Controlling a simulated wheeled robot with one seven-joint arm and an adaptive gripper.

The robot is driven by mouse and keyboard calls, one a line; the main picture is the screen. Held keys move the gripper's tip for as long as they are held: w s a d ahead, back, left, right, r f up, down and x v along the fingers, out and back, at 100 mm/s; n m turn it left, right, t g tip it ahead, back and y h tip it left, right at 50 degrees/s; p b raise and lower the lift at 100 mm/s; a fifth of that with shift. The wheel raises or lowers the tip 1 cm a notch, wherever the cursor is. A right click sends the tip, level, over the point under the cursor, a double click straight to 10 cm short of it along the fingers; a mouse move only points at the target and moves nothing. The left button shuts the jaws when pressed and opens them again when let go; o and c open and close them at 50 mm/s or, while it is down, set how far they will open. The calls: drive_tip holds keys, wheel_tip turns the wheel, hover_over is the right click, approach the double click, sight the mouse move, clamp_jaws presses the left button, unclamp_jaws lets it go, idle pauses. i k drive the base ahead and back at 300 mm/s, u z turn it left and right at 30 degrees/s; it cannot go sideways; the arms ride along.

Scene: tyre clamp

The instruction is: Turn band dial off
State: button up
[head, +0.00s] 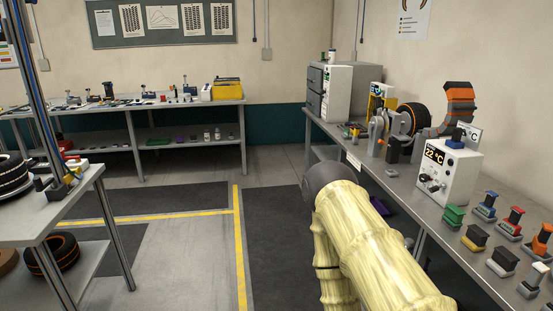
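A grey and orange curved piece (460,103) and a wheel-like clamp with a dark tyre (411,117) stand behind and left of the box. My cream arm rises from the bottom in front of the bench. My gripper is not in view.
The right bench (484,266) holds several coloured blocks with handles (475,237) near its front. A white cabinet unit (337,92) stands at its far end. A left table (60,208) carries tyres. Floor between is open, with yellow lines (240,255).

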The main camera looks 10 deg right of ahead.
sight(423, 177)
drive_tip(key=u, duration=0.45)
drive_tip(key=i, duration=3.15)
drive_tip(key=z, duration=1.9)
drive_tip(key=i, duration=0.8)
drive_tip(key=z, duration=0.65)
